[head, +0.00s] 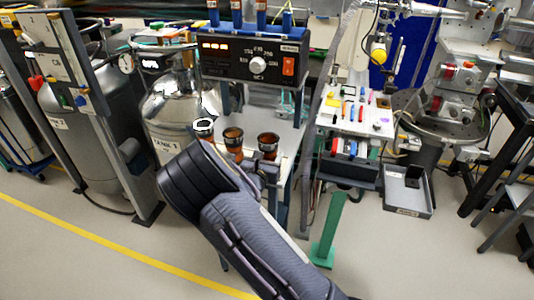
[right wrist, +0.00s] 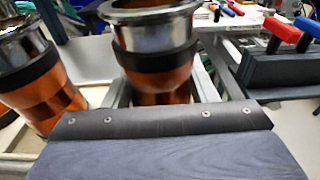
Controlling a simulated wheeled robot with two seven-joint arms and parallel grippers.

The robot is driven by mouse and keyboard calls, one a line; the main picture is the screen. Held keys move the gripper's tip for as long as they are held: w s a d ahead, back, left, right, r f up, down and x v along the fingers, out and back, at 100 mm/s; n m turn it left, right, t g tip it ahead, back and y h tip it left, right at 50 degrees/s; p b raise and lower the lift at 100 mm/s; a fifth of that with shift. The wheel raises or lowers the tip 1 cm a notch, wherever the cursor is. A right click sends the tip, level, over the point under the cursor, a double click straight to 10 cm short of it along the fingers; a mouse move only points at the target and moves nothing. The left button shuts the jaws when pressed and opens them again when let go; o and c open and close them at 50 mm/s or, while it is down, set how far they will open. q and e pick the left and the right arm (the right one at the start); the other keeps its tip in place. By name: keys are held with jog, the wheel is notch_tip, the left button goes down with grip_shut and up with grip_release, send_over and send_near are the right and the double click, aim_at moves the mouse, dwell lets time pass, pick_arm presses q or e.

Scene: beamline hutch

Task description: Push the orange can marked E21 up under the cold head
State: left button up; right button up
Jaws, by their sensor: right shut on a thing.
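Several orange cans with black bands and silver rims stand in a row on a rack in the head view: a left one (head: 204,129), a middle one (head: 233,138) and a right one (head: 268,144). No E21 marking is legible. My right gripper (head: 266,172) is at the right can, its fingers mostly hidden by my arm. In the right wrist view it is shut on the can in the centre (right wrist: 155,65), which is upright; a neighbouring can (right wrist: 40,85) stands to the left. I cannot identify the cold head for certain. My left gripper is out of view.
A black controller box (head: 255,57) with a dial sits on a shelf above the cans. Silver dewars (head: 180,105) stand at the left.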

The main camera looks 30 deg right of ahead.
aim_at(266, 154)
jog(key=shift+r, duration=0.1)
jog(key=shift+r+p, duration=1.25)
jog(key=shift+r, duration=0.15)
jog(key=f+p+v, duration=0.1)
jog(key=v, duration=0.9)
jog(key=shift+s+a+f, duration=0.1)
dwell(0.6)
